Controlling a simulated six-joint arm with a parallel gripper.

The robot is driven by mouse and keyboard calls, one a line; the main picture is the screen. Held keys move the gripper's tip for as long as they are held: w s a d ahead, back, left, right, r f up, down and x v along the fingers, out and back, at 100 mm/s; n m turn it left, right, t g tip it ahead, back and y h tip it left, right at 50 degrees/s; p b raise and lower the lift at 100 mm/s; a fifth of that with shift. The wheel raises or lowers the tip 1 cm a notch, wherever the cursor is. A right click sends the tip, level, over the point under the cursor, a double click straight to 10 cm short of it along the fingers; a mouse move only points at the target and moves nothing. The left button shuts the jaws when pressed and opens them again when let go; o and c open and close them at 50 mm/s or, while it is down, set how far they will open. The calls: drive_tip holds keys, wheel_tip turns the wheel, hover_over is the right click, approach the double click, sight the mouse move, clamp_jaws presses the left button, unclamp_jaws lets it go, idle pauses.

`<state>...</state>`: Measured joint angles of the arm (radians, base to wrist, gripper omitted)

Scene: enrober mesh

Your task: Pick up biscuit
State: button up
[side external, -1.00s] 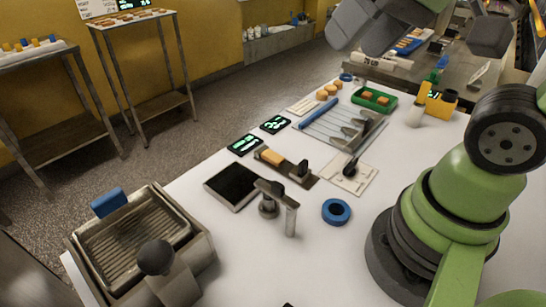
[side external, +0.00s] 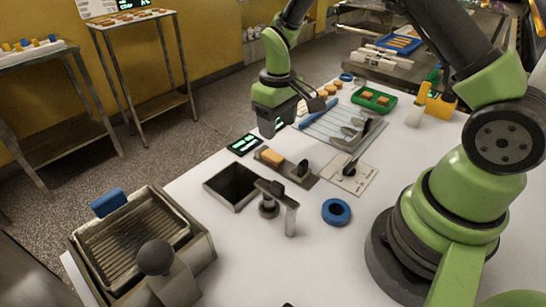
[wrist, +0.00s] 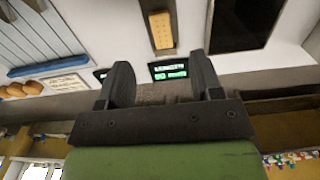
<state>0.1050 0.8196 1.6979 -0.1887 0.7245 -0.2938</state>
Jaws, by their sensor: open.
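A rectangular golden biscuit (side external: 270,156) lies on a narrow metal plate (side external: 299,178) with a dark knob, near the middle of the table. It also shows at the top of the wrist view (wrist: 161,29). More round biscuits (side external: 329,91) sit further back, beside the rack of blue-handled tools. My gripper (side external: 279,126) hangs behind the plate, over the small green-lit displays, apart from the biscuit. In the wrist view its two dark fingers (wrist: 161,64) are spread with nothing between them, and the biscuit lies beyond the fingertips.
A square dark opening (side external: 232,186) lies left of the plate. A metal post (side external: 290,216) and a blue ring (side external: 336,212) stand in front. A ribbed metal basin (side external: 135,237) is at front left. A green tray (side external: 374,99) holds small pieces.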

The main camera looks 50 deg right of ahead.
sight(275, 156)
drive_tip(key=f, duration=0.8)
drive_tip(key=shift+w+f, duration=0.25)
drive_tip(key=shift+f, duration=0.15)
drive_tip(key=c, duration=0.8)
